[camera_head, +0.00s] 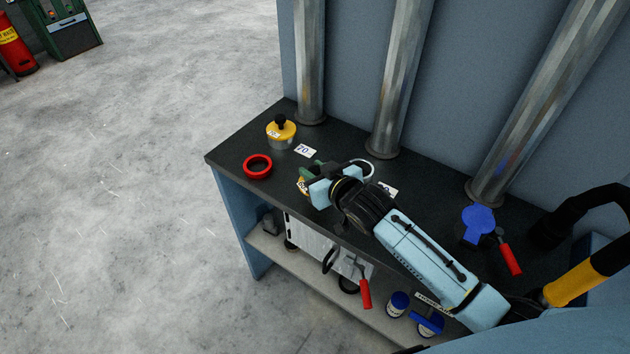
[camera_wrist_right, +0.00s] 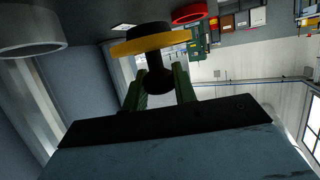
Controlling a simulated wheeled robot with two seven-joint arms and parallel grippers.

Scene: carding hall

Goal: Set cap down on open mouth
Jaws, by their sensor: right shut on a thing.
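My right gripper (camera_head: 308,188) is over the dark bench top, shut on the black knob (camera_wrist_right: 158,78) of a cap. The cap's yellow rim (camera_wrist_right: 150,42) and dark far face show in the wrist view; in the head view only a sliver of yellow shows beside the fingers. A pale grey ring-like mouth (camera_head: 369,164) stands behind the gripper, partly hidden by it. In the wrist view a grey open cylinder (camera_wrist_right: 30,34) is at the upper left, apart from the cap. My left gripper is not in view.
A yellow-topped metal pot with a black knob (camera_head: 281,134) and a red ring (camera_head: 258,167) are at the bench's left end. Metal pipes (camera_head: 401,85) rise along the back. A lower shelf (camera_head: 300,272) holds tools.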

